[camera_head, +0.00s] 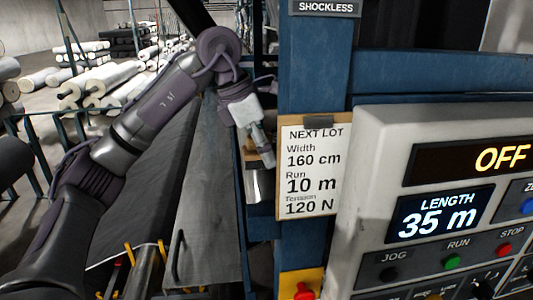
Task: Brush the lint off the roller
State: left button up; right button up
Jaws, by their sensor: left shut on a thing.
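My left arm reaches in from the lower left, and its gripper (264,153) points down beside the blue machine post. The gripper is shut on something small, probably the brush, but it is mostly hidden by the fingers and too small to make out. A short shiny metal cylinder (254,186), perhaps the roller, shows just below the gripper, partly hidden by the frame. I cannot make out lint on it, nor whether the held thing touches it. My right gripper is out of view.
A control panel (377,140) reading OFF and LENGTH 35 m fills the right. A NEXT LOT card (309,172) hangs on the blue post (312,75). A red button on a yellow box (301,284) sits below. Dark fabric (150,190) runs under my arm. Rolls (100,82) lie behind.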

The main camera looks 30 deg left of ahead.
aim_at(267, 135)
pick_arm(q)
notch_tip(267, 135, up, 4)
jog(key=shift+s+f+p, duration=0.1)
jog(key=shift+f+p, duration=0.05)
jog(key=shift+p, duration=0.85)
jog(key=shift+r, duration=0.55)
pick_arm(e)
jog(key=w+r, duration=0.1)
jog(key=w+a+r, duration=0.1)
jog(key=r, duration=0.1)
pick_arm(q)
jog(key=shift+w, duration=0.2)
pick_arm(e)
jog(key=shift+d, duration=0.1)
pick_arm(q)
jog(key=shift+s, duration=0.2)
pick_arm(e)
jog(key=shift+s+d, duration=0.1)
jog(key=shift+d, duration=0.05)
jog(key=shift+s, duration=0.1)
